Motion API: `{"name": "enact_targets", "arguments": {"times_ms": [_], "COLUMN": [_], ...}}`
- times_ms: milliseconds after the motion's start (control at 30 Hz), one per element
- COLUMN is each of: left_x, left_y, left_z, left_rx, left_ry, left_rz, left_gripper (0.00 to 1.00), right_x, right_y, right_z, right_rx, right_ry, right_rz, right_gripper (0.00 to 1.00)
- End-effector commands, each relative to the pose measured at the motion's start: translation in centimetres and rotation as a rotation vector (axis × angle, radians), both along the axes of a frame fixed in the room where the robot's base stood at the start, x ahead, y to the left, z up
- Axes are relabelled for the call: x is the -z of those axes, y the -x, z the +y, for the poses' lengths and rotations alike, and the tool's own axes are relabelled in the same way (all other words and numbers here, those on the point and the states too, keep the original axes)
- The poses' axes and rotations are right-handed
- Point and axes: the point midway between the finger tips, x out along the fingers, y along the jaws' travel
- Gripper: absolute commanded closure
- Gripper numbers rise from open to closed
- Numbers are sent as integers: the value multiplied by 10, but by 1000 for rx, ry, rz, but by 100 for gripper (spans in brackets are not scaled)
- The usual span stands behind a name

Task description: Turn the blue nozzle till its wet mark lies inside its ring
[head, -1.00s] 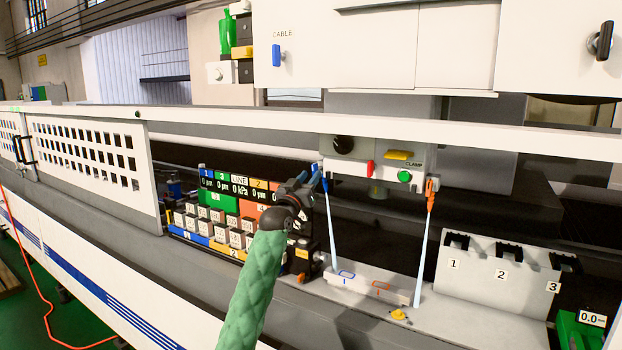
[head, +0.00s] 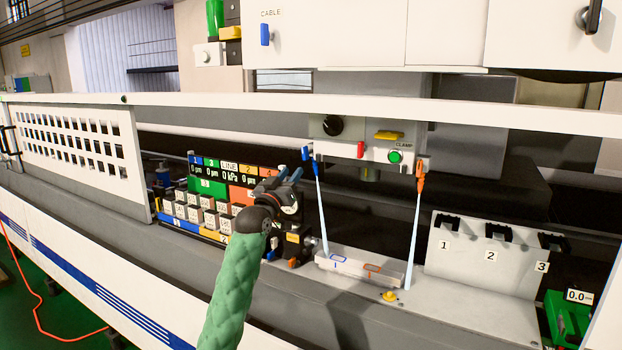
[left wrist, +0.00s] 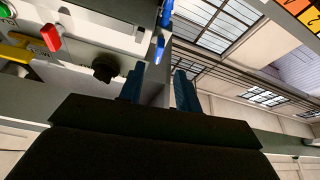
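The blue nozzle (head: 308,155) hangs under the left end of the grey-white unit. Its pale jet (head: 320,210) runs down to the white plate (head: 345,276) and seems to land just left of the blue ring (head: 338,259); the wet mark itself is too small to make out. My left gripper (head: 282,178) is left of and below the nozzle, apart from it, with its fingers spread and nothing between them. In the left wrist view, the blue nozzle (left wrist: 160,45) shows beyond the open fingertips (left wrist: 158,82). My right gripper is not in view.
An orange nozzle (head: 420,170) sends a jet down near the plate's right end, right of the orange ring (head: 373,268). A red lever (head: 360,149) and black knob (head: 333,125) are close to the blue nozzle. A button panel (head: 200,213) stands behind my left arm.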

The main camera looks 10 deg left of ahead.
Motion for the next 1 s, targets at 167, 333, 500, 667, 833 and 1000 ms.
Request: {"name": "enact_targets", "arguments": {"times_ms": [167,333,500,667,833,1000], "left_x": [63,144,221,288,351,405], "left_y": [17,50,91,139,196,259], "left_z": [-9,-19,-27,-31,-34,-34], "left_rx": [1,-1,-2,-3,-5,-5], "left_ry": [-42,-105,-165,-218,-272,-323], "left_rz": [106,258,412,558,712,866], "left_gripper": [66,66,66,66,66,66], "right_x": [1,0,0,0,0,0], "right_y": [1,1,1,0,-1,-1], "right_z": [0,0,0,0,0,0], "right_rx": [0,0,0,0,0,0], "right_ry": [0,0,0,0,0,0], "right_rz": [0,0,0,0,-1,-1], "right_gripper": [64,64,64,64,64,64]}}
